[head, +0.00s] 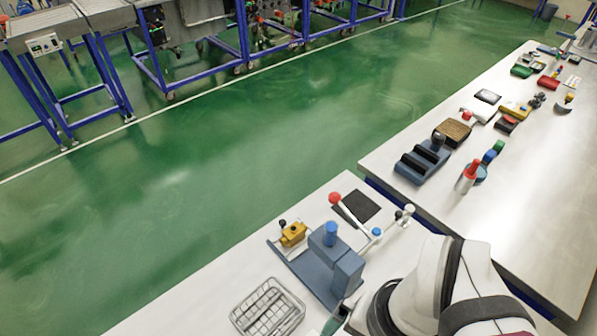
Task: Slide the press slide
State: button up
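A blue-grey fixture (318,270) stands on the near white table, with upright blocks on a flat base. A blue knob (330,228) tops one block. A yellow block with a dark knob (293,234) sits at the fixture's left end. A lever with a red ball (335,198) runs beside the fixture towards a blue-capped post. No part is labelled, so I cannot tell for certain which is the press slide. My white arm shows at the bottom right, close to the fixture; my gripper is not in view.
A wire basket (268,309) stands left of the fixture at the front. A dark mat (355,207) lies behind the lever. A second white table (520,190) at the right holds several small devices. The near table's left part is bare.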

aim_at(282, 221)
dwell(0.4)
